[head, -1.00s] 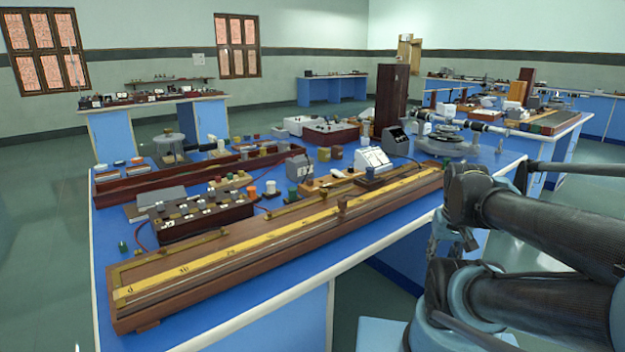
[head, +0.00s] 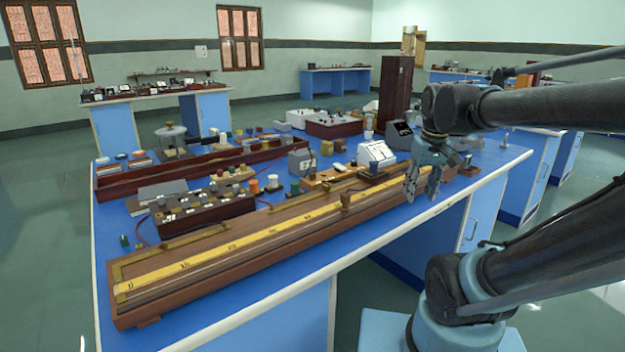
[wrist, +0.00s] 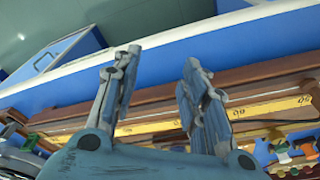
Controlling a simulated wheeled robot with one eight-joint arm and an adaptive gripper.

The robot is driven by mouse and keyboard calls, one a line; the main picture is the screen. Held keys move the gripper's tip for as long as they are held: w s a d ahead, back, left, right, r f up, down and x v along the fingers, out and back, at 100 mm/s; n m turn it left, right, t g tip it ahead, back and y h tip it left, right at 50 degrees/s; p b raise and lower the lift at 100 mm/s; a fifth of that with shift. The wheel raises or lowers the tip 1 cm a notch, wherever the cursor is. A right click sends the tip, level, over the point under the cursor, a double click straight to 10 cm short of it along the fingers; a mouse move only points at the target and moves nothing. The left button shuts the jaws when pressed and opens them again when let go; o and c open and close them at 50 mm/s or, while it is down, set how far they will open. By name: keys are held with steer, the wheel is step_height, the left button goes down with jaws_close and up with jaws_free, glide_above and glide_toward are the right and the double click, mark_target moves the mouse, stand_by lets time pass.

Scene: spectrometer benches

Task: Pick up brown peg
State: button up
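I cannot tell for sure which piece is the brown peg. A small brown upright knob (head: 346,200) stands on the long wooden metre bridge (head: 215,266), and a brownish short cylinder (head: 342,146) stands farther back on the blue bench. My gripper (head: 421,192) hangs above the bench's front right edge, to the right of the knob and apart from it. In the wrist view, my gripper (wrist: 160,62) has its two fingers spread with nothing between them. The metre bridge's yellow scale (wrist: 272,108) passes behind the fingers there. No brown peg is clear in the wrist view.
Behind the bridge are a dark plug box (head: 205,206), a white meter (head: 375,155), a grey meter (head: 301,161) and a long wooden tray (head: 195,174). A tall brown box (head: 396,90) stands at the back. The bench's front edge strip (head: 285,302) is clear.

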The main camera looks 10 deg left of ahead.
steer(key=w+a+r+n, duration=0.2)
steer(key=w+a+r, duration=0.25)
steer(key=a, duration=0.25)
steer(key=w+a+r+n, duration=0.1)
steer(key=w+a+r, duration=0.35)
steer(key=a, duration=0.25)
steer(key=n+g, duration=0.1)
steer(key=n, duration=0.2)
glide_toward(313, 173)
steer(key=f, duration=0.6)
steer(key=w+f, duration=0.1)
steer(key=f, duration=0.2)
steer(key=shift+a, duration=0.25)
jaws_close()
